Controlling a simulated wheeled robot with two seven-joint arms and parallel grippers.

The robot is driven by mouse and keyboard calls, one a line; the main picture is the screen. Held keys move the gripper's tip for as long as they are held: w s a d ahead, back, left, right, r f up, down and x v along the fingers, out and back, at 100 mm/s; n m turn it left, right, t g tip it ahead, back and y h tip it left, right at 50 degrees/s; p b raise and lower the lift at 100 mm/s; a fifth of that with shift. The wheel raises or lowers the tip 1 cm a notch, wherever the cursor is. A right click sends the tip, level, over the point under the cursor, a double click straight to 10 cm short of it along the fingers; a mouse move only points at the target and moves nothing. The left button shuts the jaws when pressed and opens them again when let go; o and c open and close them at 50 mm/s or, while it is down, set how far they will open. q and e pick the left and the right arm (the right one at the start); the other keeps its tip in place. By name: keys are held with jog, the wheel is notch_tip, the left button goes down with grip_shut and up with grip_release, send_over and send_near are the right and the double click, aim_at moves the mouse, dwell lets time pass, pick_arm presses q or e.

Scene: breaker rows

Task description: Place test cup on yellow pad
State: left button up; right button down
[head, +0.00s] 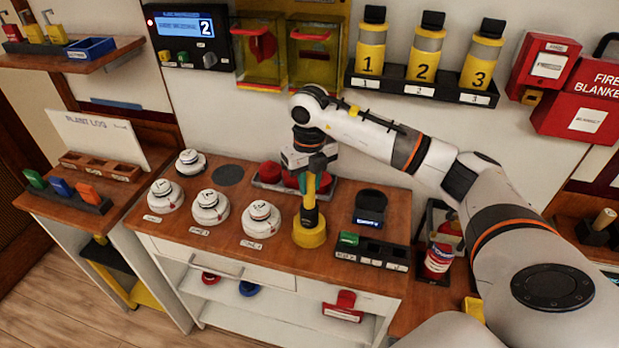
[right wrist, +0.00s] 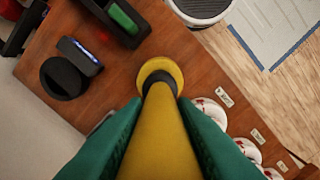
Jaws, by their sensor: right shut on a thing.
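The test cup (head: 309,233) is a yellow, wide-based piece with a black collar and a yellow handle above it. It stands out over the front of the wooden bench. My right gripper (head: 316,163), with green fingers, is shut on the yellow handle and points down. In the right wrist view, the handle (right wrist: 160,140) runs between the fingers to the collar, with the yellow rim of the cup (right wrist: 152,66) beyond. The handle is about upright. I cannot tell whether the cup touches the bench. I cannot make out a separate yellow pad. My left gripper is out of view.
Several white detectors (head: 261,219) stand left of the cup. A black dock (head: 370,206) and a dark tray with a green block (head: 349,239) are to its right. Red domes (head: 270,171) sit behind. A dark round pad (head: 228,174) lies bare at the back left.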

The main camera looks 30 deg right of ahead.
jog(key=shift+f, duration=0.1)
jog(key=c, duration=1.2)
grip_release()
jog(key=shift+r, duration=0.45)
notch_tip(320, 180, up, 10)
jog(key=shift+f+b, duration=0.1)
jog(key=shift+b, duration=1.05)
jog(key=shift+r, duration=0.85)
